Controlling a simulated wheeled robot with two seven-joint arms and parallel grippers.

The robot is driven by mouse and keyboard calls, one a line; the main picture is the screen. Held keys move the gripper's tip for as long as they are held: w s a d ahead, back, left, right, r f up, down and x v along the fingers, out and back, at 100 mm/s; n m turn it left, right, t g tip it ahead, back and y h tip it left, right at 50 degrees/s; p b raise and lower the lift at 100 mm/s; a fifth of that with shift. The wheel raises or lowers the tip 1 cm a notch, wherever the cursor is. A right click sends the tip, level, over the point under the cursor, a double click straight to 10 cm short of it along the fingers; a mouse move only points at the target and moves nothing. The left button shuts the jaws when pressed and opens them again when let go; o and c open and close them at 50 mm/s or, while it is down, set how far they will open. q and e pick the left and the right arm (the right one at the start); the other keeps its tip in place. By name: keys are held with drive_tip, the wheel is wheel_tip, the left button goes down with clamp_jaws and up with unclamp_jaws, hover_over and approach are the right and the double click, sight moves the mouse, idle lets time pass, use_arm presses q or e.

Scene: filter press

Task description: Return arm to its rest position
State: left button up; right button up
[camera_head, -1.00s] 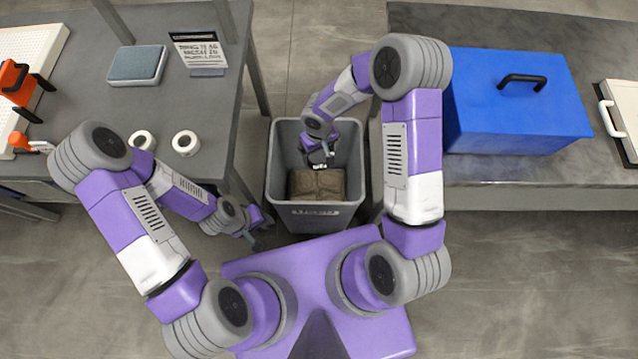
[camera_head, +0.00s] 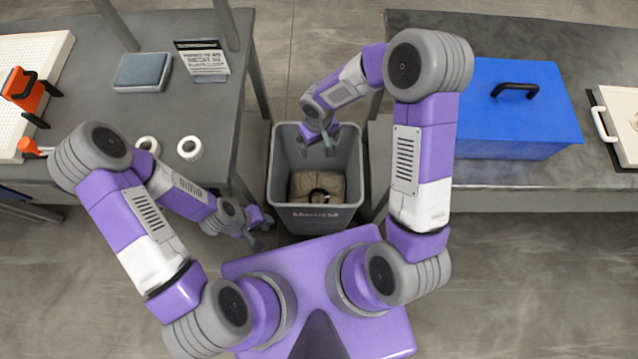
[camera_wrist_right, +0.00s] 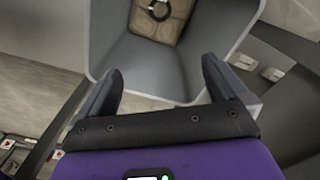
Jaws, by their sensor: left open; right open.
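My right gripper (camera_head: 318,146) is above the back part of the grey bin (camera_head: 315,216). In the right wrist view the right gripper (camera_wrist_right: 160,85) is open and empty, its two fingers apart with the bin's grey wall below them. A dark ring-shaped object (camera_head: 318,195) lies in the bin on a brown bundle (camera_head: 304,183); the ring also shows in the right wrist view (camera_wrist_right: 158,12). My left gripper (camera_head: 256,238) hangs low beside the left table, left of the bin, open and holding nothing that I can see.
The left table (camera_head: 200,112) bears two white rolls (camera_head: 190,149), a blue-grey pad (camera_head: 142,72), a sign (camera_head: 203,58) and an orange clamp-like tool (camera_head: 22,88). Floor is clear in front of the right bench.

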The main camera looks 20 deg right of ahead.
idle(0.3)
drive_tip(key=s+a+f+m+y+p, duration=0.1)
drive_tip(key=s+f+m+y, duration=0.1)
drive_tip(key=s+f, duration=0.2)
drive_tip(key=s+a+f+m+y+p, duration=0.1)
drive_tip(key=s+f+m+y+p, duration=0.1)
drive_tip(key=s, duration=0.9)
wheel_tip(320, 180, down, 2)
drive_tip(key=shift+s+a+f+m+t, duration=0.15)
drive_tip(key=shift+s+m+t, duration=0.15)
drive_tip(key=shift+m, duration=0.4)
